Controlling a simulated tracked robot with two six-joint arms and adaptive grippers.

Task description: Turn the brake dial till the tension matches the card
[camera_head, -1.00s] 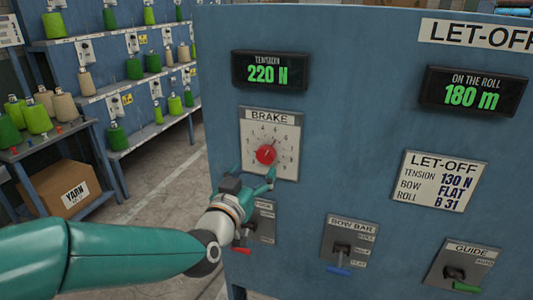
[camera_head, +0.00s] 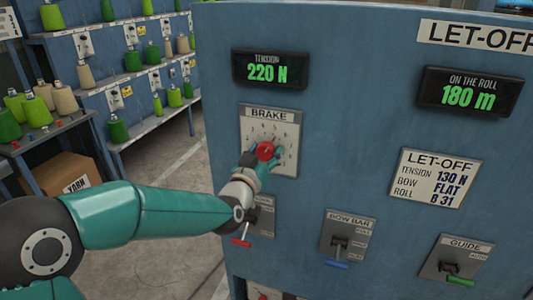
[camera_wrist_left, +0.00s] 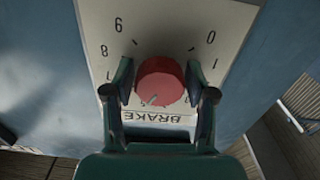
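The brake dial is a red round knob (camera_head: 265,151) on a pale plate marked BRAKE (camera_head: 286,120). My left gripper (camera_head: 264,158) is at the knob; in the left wrist view its two fingers stand on either side of the red knob (camera_wrist_left: 160,81), with a thin gap seeming to show at each side. It looks open around the knob, not clamped. The tension display (camera_head: 268,69) reads 220 N. The let-off card (camera_head: 438,178) reads tension 130 N, bow flat, roll B 31. The gripper covers part of the dial's scale. My right gripper is out of view.
Below the dial are a red-handled lever (camera_head: 242,242), a blue-handled bow bar lever (camera_head: 337,263) and a green-handled guide lever (camera_head: 460,281). Another display (camera_head: 470,92) reads 180 m on the roll. Yarn shelves (camera_head: 125,85) stand at the left, beyond open floor.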

